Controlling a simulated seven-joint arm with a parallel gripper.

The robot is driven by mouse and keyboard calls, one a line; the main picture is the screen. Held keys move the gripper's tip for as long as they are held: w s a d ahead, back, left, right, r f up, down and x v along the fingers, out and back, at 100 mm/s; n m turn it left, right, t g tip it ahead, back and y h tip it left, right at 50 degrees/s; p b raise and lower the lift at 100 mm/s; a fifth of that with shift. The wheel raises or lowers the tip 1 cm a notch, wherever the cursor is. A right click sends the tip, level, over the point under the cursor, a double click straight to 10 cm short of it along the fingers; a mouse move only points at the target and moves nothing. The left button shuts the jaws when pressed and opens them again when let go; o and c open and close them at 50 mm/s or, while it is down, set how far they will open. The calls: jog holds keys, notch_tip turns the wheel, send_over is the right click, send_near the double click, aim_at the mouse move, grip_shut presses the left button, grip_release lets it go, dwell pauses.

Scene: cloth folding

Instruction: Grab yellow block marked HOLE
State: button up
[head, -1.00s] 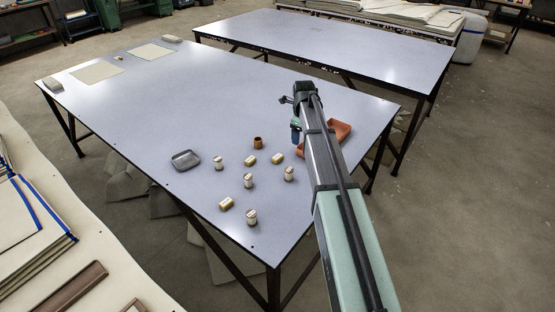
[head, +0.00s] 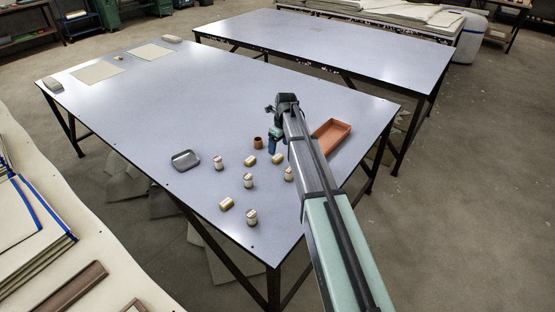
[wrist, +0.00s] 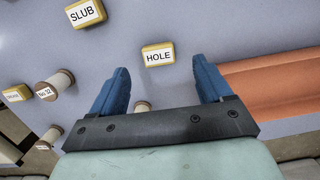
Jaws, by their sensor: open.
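The yellow block marked HOLE (wrist: 158,55) lies label up on the table, upper middle of the wrist view, beyond and roughly between my fingertips. In the head view this block (head: 277,159) is just below my gripper, left of my arm. My gripper (wrist: 162,82) is open, its two blue fingers apart with nothing gripped. It also shows in the head view (head: 274,143), seemingly above the table. A similar yellow block marked SLUB (wrist: 85,13) lies to the left in the wrist view.
A terracotta tray (head: 331,136) is right of my arm. A thread spool (wrist: 142,106) stands between my fingers in the wrist view; other spools (head: 248,181), another yellow block (head: 226,204), a brown cup (head: 258,143) and a grey dish (head: 185,160) are nearby. The table's far half is mostly clear.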

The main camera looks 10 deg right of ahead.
aim_at(277, 156)
jog(key=shift+w+a+f, duration=0.1)
jog(key=shift+a+f, duration=0.05)
jog(key=shift+f, duration=1.2)
jog(key=shift+a+f, duration=0.1)
jog(key=shift+f, duration=1.25)
jog(key=c, duration=1.1)
jog(key=shift+r, duration=0.15)
